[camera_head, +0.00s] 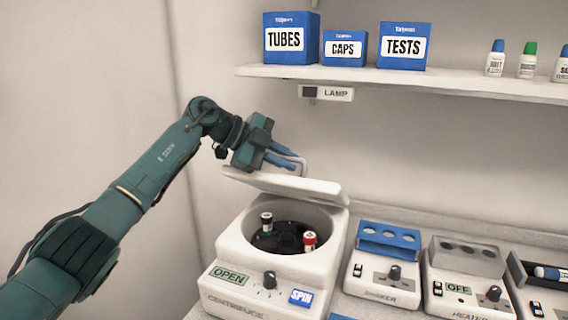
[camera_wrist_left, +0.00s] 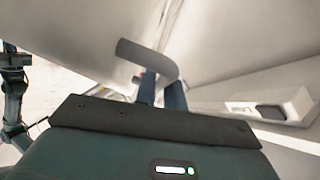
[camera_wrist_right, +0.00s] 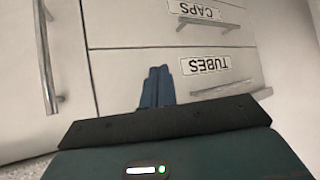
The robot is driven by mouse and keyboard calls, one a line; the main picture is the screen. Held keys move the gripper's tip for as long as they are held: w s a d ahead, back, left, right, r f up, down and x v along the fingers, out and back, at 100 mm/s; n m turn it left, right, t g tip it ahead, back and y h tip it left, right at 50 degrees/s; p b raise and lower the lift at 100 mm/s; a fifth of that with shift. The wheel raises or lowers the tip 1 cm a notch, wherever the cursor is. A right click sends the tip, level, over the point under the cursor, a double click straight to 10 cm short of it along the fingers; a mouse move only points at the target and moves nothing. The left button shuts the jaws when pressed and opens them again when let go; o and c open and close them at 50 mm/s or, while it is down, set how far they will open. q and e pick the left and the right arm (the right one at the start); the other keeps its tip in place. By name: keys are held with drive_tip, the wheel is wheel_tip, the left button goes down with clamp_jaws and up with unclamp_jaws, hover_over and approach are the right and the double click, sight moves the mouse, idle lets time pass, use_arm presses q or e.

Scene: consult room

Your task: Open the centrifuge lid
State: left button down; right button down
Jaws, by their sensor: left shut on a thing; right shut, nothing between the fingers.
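The white centrifuge (camera_head: 225,245) stands on the counter, with a green OPEN display on its front. Its lid (camera_head: 285,187) is raised and tilted up at the back, leaving the bowl uncovered. In the bowl a dark rotor (camera_head: 285,238) holds a black-capped tube (camera_head: 266,222) and a red-capped tube (camera_head: 309,240). My left gripper (camera_head: 290,160) is shut on the lid handle (camera_head: 303,163); the handle also shows between the fingers in the left wrist view (camera_wrist_left: 147,58). My right gripper (camera_wrist_right: 157,88) is shut and empty in front of drawers, seen only in its wrist view.
To the right of the centrifuge stand a shaker (camera_head: 377,275) with a blue rack and a heater (camera_head: 468,283) showing OFF. Above, a shelf (camera_head: 400,82) carries blue boxes and small bottles. A LAMP switch (camera_head: 326,93) is under it. Drawers (camera_wrist_right: 150,22) are near my right gripper.

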idle(0.3)
use_arm(q)
drive_tip(key=c, duration=1.8)
unclamp_jaws()
drive_tip(key=shift+o, duration=0.2)
drive_tip(key=shift+a, duration=0.1)
drive_tip(key=b+v, duration=0.3)
drive_tip(key=v, duration=1)
drive_tip(key=shift+r, duration=0.15)
drive_tip(key=shift+o, duration=0.4)
